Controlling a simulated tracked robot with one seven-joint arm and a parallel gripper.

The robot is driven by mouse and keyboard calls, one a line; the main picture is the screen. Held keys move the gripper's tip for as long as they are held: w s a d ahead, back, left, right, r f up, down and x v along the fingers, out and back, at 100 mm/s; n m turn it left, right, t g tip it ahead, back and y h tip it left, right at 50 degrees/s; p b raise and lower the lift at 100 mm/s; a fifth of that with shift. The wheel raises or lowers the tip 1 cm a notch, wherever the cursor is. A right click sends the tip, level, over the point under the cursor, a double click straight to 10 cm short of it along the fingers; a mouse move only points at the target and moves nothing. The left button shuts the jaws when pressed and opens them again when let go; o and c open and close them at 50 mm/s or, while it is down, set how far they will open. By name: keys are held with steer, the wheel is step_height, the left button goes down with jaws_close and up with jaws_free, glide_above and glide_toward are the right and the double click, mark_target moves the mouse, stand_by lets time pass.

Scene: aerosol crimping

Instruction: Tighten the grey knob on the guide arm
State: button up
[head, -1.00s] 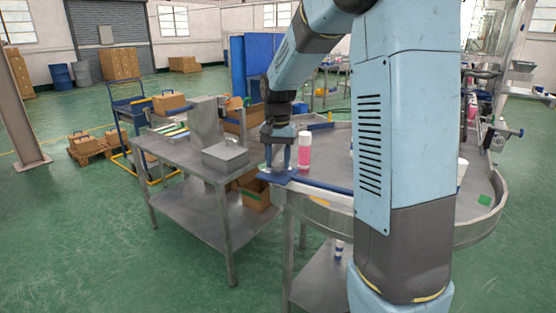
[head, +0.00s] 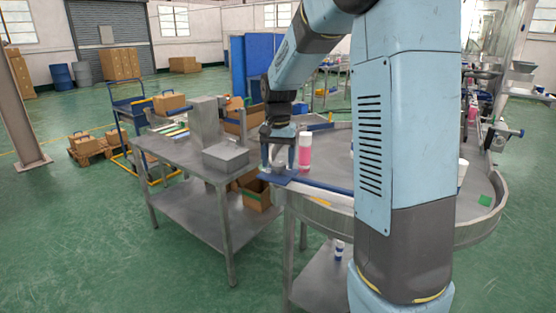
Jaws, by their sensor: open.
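My gripper (head: 278,163) points down over the near left rim of the round metal table. Its two fingers are apart. A blue guide bar (head: 325,187) runs along the rim, with a blue end piece just below the fingers. The grey knob cannot be made out; it is too small or hidden by the fingers. I cannot tell whether the fingers touch anything. A pink bottle with a white cap (head: 305,150) stands upright just right of the gripper.
The round table (head: 465,232) has a raised rim, and my arm hides much of its middle. A metal side table (head: 180,165) with a grey box (head: 226,156) stands close on the left. Open green floor lies in front.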

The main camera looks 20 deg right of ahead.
mark_target(278, 163)
step_height(278, 163, up, 14)
steer(key=shift+f, duration=0.15)
stand_by(0.6)
steer(key=s+f+n+t, duration=0.2)
steer(key=s+n, duration=0.1)
steer(key=s, duration=1.1)
steer(key=s+f+n+t, duration=0.2)
steer(key=s+t, duration=0.1)
steer(key=s, duration=1.1)
steer(key=shift+n+t, duration=0.3)
steer(key=shift+n, duration=0.1)
